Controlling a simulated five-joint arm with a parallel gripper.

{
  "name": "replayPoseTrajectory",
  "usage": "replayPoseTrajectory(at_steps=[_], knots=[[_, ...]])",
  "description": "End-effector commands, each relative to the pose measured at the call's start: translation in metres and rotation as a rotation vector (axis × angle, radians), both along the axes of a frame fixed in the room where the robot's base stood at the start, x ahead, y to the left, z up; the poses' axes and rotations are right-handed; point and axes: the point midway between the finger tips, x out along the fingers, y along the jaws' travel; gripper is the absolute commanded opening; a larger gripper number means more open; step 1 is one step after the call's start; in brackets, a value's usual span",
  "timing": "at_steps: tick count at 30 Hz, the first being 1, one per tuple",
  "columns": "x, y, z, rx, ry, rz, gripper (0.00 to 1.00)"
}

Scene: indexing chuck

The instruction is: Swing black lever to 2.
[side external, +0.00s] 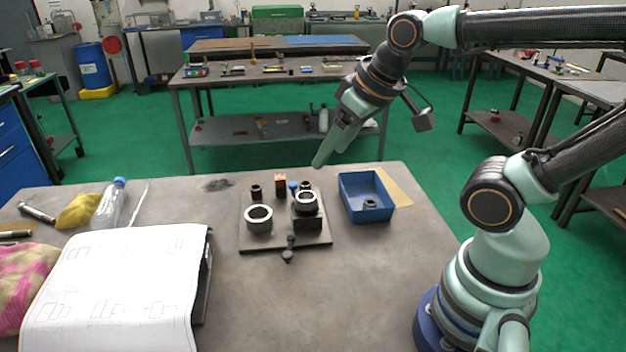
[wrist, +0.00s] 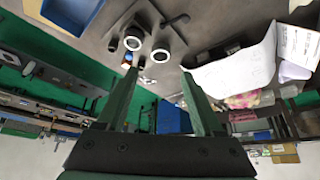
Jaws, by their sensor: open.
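The fixture plate (side external: 259,243) lies on the workbench and also shows in the wrist view (wrist: 165,42). The black lever (side external: 289,248) sticks out at the plate's front edge, its dark knob toward the camera; it also shows in the wrist view (wrist: 174,19). A chuck with a pale ring on top (side external: 306,199) stands at the plate's right, and a wider pale ring (side external: 259,216) at its left. No position numbers can be read. My gripper (side external: 320,162) is up above and behind the plate, open and empty, apart from the lever; both fingers show in the wrist view (wrist: 160,82).
A blue tray (side external: 366,211) holding a small dark part stands right of the plate. A large paper drawing (side external: 120,285) covers the bench's front left. A bottle (side external: 112,203), a yellow cloth (side external: 78,212) and tools lie at the left. The bench is clear in front of the plate.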

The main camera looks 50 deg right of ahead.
Motion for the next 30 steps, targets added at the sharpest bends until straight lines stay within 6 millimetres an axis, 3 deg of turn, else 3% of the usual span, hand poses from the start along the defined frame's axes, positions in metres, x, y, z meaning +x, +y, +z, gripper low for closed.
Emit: replayPoseTrajectory(at_steps=[11,12,17,23,30], knots=[[0.0,0.0,0.0,0.0,0.0,0.0,0.69],[0.0,0.0,0.0,0.0,0.0,0.0,0.58],[0.004,0.003,-0.003,-0.029,0.029,0.067,0.58],[0.023,0.017,-0.02,-0.151,0.155,0.393,0.58],[0.048,0.041,-0.056,-0.281,0.309,0.9,0.58]])
